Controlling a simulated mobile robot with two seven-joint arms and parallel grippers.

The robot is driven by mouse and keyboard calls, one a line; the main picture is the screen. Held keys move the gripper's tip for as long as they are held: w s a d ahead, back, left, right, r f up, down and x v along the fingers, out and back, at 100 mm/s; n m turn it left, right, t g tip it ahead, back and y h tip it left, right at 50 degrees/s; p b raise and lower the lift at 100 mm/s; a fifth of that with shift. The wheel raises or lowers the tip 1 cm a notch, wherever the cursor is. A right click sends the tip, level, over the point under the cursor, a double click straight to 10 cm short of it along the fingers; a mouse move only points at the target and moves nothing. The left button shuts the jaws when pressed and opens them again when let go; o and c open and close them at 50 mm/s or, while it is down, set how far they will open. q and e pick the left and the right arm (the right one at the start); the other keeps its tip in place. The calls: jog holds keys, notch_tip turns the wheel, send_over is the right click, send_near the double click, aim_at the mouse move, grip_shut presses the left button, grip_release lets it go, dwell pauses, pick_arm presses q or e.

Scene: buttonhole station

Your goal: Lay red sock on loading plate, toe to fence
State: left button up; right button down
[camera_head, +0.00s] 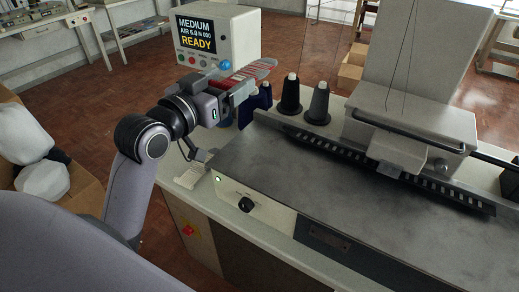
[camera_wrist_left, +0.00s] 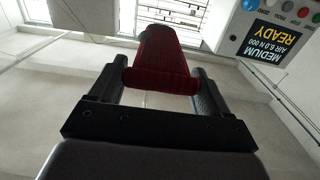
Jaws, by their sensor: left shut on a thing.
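My left gripper (camera_head: 238,84) is shut on the red sock (camera_head: 242,76), held up in front of the control box and above the left end of the machine. The sock is red with a grey end (camera_head: 264,65) pointing away to the right; the gripper hides part of it. In the left wrist view the red sock (camera_wrist_left: 160,62) sits between the two dark fingers of the gripper (camera_wrist_left: 160,82). A wide grey metal surface (camera_head: 310,185) lies on the machine at right; I cannot tell whether it is the loading plate. I cannot make out a fence. My right gripper is not in view.
The control box (camera_head: 228,42) reads MEDIUM and READY. Dark thread cones (camera_head: 318,105) stand right of the gripper. The machine head (camera_head: 415,110) rises at right, with threads above. A cardboard box with white containers (camera_head: 38,150) is at left.

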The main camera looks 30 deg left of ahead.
aim_at(233, 166)
pick_arm(q)
jog(key=shift+d+f, duration=0.1)
jog(key=shift+f, duration=0.05)
notch_tip(233, 166, down, 20)
jog(key=b, duration=0.3)
jog(key=shift+b, duration=0.3)
jog(key=o, duration=1)
jog(key=shift+c, duration=0.2)
